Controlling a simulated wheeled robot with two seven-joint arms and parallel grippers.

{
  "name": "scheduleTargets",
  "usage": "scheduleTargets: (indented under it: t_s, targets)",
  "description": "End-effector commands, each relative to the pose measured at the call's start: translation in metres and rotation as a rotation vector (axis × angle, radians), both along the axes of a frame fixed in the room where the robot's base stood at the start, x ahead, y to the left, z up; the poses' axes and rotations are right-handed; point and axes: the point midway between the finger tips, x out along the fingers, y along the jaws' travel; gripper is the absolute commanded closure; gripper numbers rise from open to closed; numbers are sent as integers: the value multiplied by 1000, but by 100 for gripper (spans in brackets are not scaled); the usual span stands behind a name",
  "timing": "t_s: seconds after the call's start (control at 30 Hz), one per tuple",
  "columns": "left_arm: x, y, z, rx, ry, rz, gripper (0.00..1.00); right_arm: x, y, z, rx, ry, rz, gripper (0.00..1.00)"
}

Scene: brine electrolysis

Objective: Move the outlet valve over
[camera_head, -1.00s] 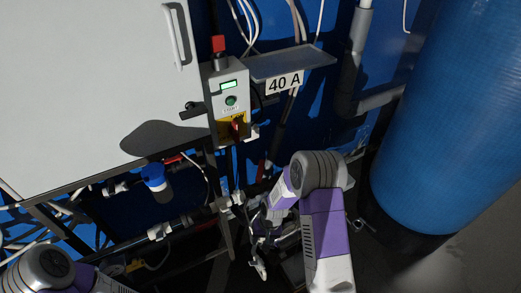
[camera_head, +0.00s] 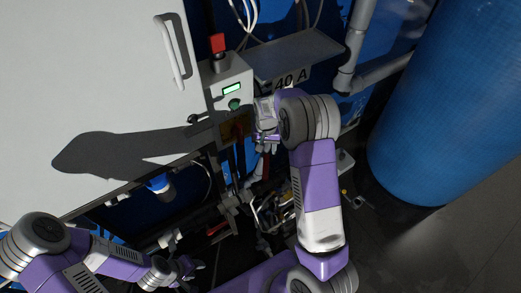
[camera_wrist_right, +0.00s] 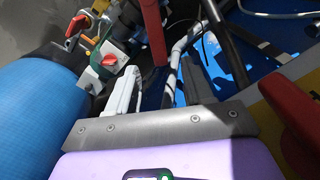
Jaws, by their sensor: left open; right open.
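I cannot tell which is the outlet valve. Both lie beyond and left of my right gripper's fingers. My right gripper (camera_wrist_right: 156,90) is open and empty; a white pipe shows behind its fingers. In the head view, my right gripper (camera_head: 266,138) is beside the control box's lower right, partly hidden by its own wrist. My left gripper (camera_head: 187,268) is open at the bottom, left of the middle, below the cabinet.
The control box (camera_head: 231,90) has a green button and a switch low on its front, now shaded. A shelf (camera_head: 297,55) with a "40 A" sign sits to its right. A blue tank (camera_head: 450,100) stands at the right. A white cabinet (camera_head: 80,80) fills the left.

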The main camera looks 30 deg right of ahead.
Motion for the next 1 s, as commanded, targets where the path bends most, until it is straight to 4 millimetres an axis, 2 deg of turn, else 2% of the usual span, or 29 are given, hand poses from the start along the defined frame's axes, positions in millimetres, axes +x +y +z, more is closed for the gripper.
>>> scheduleTargets:
  t_s: [0.4, 0.53, 0.8, 0.87, 1.0]
  targets:
    - [0, 0, 1, 0, 1, 0, 57, -1, 0, -61, 1, 3, 0, 49]
    - [0, 0, 1, 0, 0, 0, 57, -1, 0, -69, 2, 3, 0, 49]
    - [0, 0, 1, 0, 0, 0, 57, -1, 0, -70, 1, 0, 0, 49]
    - [0, 0, 1, 0, 0, 0, 57, -1, 0, -70, 1, 0, 1, 57]
    - [0, 0, 1, 0, 0, 0, 57, -1, 0, -70, 1, 1, 1, 78]
